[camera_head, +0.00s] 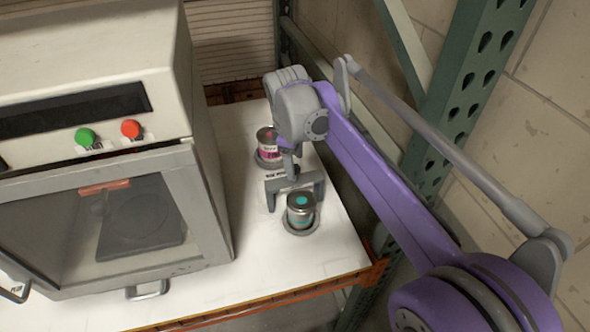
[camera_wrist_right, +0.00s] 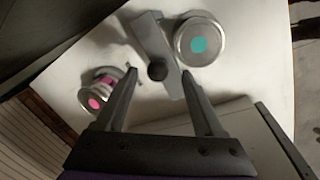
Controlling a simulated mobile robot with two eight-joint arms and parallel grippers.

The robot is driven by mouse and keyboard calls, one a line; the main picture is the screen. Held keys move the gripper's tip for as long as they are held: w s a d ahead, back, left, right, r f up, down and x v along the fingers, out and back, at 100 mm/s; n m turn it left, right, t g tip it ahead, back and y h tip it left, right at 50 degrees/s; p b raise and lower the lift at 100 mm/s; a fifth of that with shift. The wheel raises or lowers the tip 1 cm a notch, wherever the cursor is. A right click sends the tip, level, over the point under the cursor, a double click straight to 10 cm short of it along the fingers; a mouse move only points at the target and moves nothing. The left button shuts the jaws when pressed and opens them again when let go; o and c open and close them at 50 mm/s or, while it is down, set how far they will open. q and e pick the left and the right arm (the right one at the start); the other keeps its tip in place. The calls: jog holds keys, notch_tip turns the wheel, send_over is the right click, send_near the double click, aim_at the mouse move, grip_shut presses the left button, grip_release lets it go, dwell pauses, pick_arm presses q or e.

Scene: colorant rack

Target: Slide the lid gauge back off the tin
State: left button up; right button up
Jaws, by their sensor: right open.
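The lid gauge is a grey bar (camera_wrist_right: 153,38) with a dark round knob (camera_wrist_right: 157,71). In the head view the gauge (camera_head: 294,187) lies just behind the tin with the teal dot (camera_head: 301,211). In the wrist view that tin (camera_wrist_right: 199,42) is right beside the bar; I cannot tell whether they touch. A second tin with a magenta label (camera_head: 267,144) stands farther back, and shows left in the wrist view (camera_wrist_right: 97,98). My right gripper (camera_wrist_right: 159,72) is open, its fingers on either side of the knob, not visibly closed on it. My left gripper is not in view.
A large oven-like cabinet (camera_head: 95,120) with green and red buttons stands left of the tins. The white bench top (camera_head: 240,240) is clear in front. A green rack post (camera_head: 465,90) and a block wall stand at the right.

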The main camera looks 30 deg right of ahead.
aim_at(296, 168)
jog(key=shift+w+d+f, duration=0.1)
jog(key=shift+w+f, duration=0.05)
jog(key=shift+f, duration=0.6)
jog(key=shift+w+d+f, duration=0.15)
jog(key=shift+f, duration=0.6)
jog(key=shift+w+d+f, duration=0.1)
jog(key=shift+w+f, duration=0.05)
jog(key=shift+f, duration=0.6)
jog(key=shift+c, duration=0.3)
grip_shut()
